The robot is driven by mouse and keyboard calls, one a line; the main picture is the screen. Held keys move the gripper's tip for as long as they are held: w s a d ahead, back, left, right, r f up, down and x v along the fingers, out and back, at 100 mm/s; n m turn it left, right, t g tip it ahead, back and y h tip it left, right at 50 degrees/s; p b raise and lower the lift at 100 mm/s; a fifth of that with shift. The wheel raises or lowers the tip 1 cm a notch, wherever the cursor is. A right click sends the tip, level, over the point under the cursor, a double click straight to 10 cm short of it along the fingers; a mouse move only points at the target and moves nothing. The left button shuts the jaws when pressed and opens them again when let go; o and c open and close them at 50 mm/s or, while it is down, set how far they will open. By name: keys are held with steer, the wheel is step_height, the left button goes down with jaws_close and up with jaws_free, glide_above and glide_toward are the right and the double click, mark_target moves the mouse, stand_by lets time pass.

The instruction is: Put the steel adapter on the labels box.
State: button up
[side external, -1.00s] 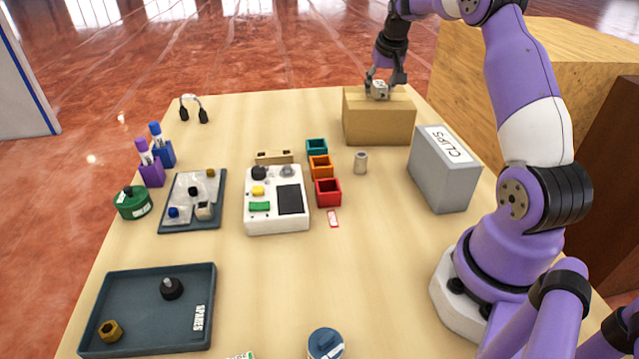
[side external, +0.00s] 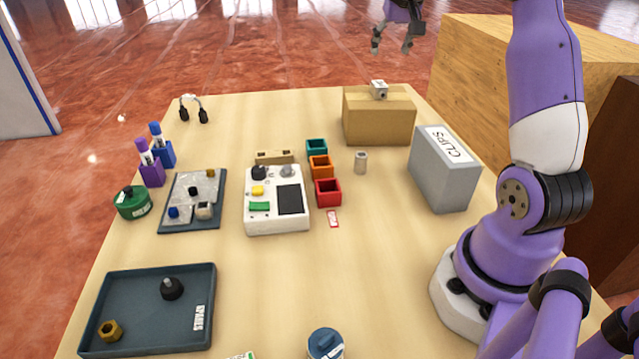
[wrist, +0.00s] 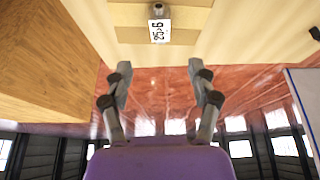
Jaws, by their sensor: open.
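The steel adapter (side external: 379,90), a small grey metal block with a hole in its side, rests on top of the brown cardboard box (side external: 378,125) at the far right of the table. No writing on this box is readable, so I cannot confirm that it is the labels box. In the wrist view the adapter (wrist: 159,11) bears a white tag reading "25>6" and sits on the box (wrist: 128,16). My gripper (side external: 392,46) is open and empty, above and apart from the adapter. Its spread fingers also show in the wrist view (wrist: 160,70).
A grey CLIPS box (side external: 445,175) stands right of the work area. Coloured bins (side external: 328,193), a white control panel (side external: 277,222) and a SPARES tray (side external: 140,325) lie leftward. The table's front middle is mostly clear.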

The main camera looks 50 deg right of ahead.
steer(key=s+a+r+n+t+y, duration=0.1)
steer(key=a+n, duration=0.1)
steer(key=a, duration=0.7)
steer(key=s+a+r+n, duration=0.1)
steer(key=a+r+n, duration=0.1)
steer(key=a, duration=0.6)
steer(key=s+a+f+n+t+y, duration=0.1)
steer(key=s+a+f+n, duration=0.4)
steer(key=s+a, duration=0.5)
steer(key=a+f+y, duration=0.1)
steer(key=a, duration=0.2)
steer(key=shift+s+f, duration=0.25)
steer(key=shift+f, duration=0.15)
